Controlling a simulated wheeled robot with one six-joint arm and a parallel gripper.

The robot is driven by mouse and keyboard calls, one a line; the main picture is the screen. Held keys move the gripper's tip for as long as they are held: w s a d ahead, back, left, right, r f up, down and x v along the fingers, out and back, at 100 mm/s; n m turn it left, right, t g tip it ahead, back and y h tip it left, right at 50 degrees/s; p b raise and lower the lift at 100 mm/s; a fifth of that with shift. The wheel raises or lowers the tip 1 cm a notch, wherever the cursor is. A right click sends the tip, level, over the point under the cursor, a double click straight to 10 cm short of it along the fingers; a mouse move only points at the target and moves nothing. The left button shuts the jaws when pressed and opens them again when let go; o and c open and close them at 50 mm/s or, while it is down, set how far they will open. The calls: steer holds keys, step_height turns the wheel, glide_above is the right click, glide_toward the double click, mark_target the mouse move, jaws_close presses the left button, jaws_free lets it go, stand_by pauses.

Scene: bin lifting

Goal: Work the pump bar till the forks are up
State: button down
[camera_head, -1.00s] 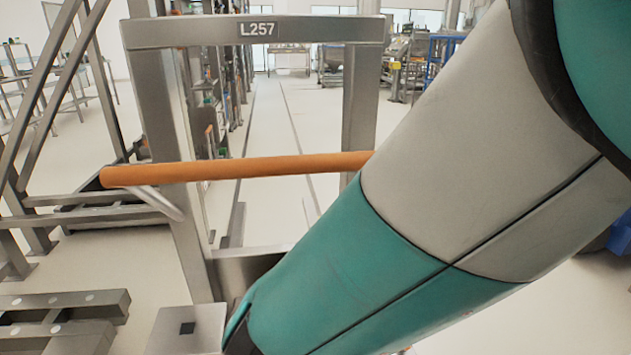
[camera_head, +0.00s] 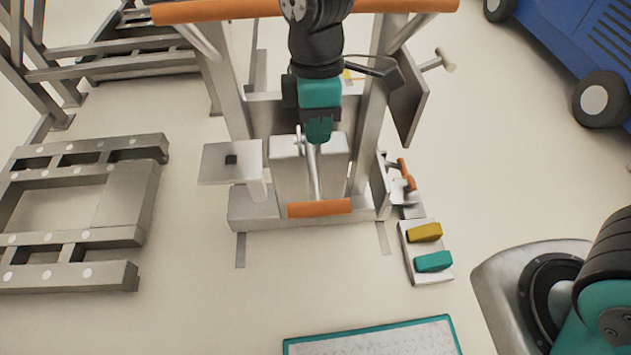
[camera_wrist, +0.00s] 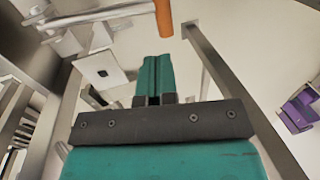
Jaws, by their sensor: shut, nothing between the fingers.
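The pump bar (camera_head: 316,175) is a thin steel rod with an orange cross grip (camera_head: 319,207) at its low end, in front of the lift's base. Its orange grip also shows at the top of the wrist view (camera_wrist: 163,18). My gripper (camera_head: 318,138) is shut and empty, over the rod's upper part in the head view. In the wrist view its teal fingers (camera_wrist: 154,66) point toward the orange grip but stand apart from it. I cannot make out the forks or their height.
A long orange push handle (camera_head: 400,6) crosses the lift frame above. A plate with a black square (camera_head: 231,162) sticks out left. Yellow (camera_head: 425,232) and teal (camera_head: 433,261) pedals lie right. A low steel frame (camera_head: 75,145) stands left, a blue machine (camera_head: 570,40) right.

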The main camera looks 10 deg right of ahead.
mark_target(319, 202)
steer(key=s+f, duration=0.1)
steer(key=f, duration=0.3)
steer(key=s+f+b, duration=0.1)
steer(key=f, duration=0.4)
steer(key=f+b, duration=0.1)
steer(key=f, duration=0.3)
steer(key=shift+s+a+f, duration=0.1)
steer(key=shift+s+f, duration=0.25)
steer(key=shift+s, duration=0.05)
